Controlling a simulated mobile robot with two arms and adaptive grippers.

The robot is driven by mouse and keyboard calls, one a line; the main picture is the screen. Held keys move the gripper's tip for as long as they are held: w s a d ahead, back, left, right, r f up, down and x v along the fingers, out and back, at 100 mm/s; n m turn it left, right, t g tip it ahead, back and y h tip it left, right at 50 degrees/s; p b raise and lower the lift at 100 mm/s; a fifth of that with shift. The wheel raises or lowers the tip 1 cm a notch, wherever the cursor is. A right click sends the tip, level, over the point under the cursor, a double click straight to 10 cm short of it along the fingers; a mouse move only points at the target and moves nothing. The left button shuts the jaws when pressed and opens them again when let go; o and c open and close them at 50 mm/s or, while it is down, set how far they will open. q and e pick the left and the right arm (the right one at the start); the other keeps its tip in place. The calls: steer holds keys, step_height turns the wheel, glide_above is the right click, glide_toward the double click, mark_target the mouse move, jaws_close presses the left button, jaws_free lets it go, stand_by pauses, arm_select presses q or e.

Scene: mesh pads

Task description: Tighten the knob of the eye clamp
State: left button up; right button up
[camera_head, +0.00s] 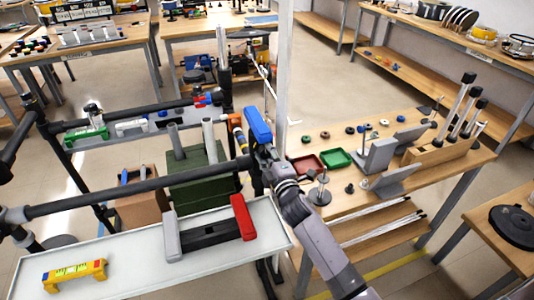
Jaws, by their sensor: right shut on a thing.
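My right gripper (262,163) reaches in from the lower right, beside the end of a black pipe (140,188). It is shut on a small dark part at the pipe joint, which looks like the knob of the eye clamp. The jaws hide most of the knob and clamp, so their shape and how tightly they sit cannot be told. A blue block (258,125) stands just above the gripper, and an orange and yellow fitting (237,122) is just left of it. My left gripper is not in view.
A white post (282,70) rises close behind the gripper. A wooden bench (440,165) with small dishes and stands is at right.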

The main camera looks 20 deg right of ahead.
steer(key=shift+m, duration=0.7)
steer(key=shift+f+m, duration=0.1)
steer(key=shift+m, duration=0.2)
steer(key=o, duration=1.1)
steer(key=shift+o, duration=0.3)
steer(key=shift+r, duration=0.25)
steer(key=s, duration=0.8)
steer(key=shift+f, duration=0.25)
steer(key=shift+d+f, duration=0.1)
steer(key=shift+d, duration=0.05)
